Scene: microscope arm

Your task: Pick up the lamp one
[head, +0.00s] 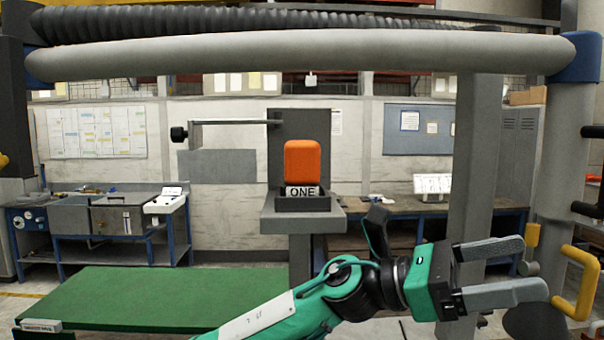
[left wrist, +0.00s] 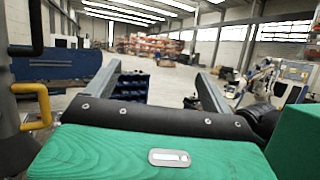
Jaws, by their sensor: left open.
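The orange lamp (head: 302,161) stands upright in a dark holder (head: 303,203) labelled "ONE", in the middle of the head view. The holder rests on a grey stand (head: 302,222). My left gripper (head: 533,266) is open and empty, to the right of the lamp and lower in the picture. Its fingers point right, away from the lamp. In the left wrist view the two fingers stand apart with nothing between them (left wrist: 160,82), and the lamp does not show there. My right gripper is not in view.
A thick grey bar (head: 300,54) crosses above, joined to a post (head: 568,150) on the right. A yellow handle (head: 580,283) is close to my left fingertips in the picture. A green table (head: 150,297) is at lower left. A grey arm (head: 235,122) extends left behind the lamp.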

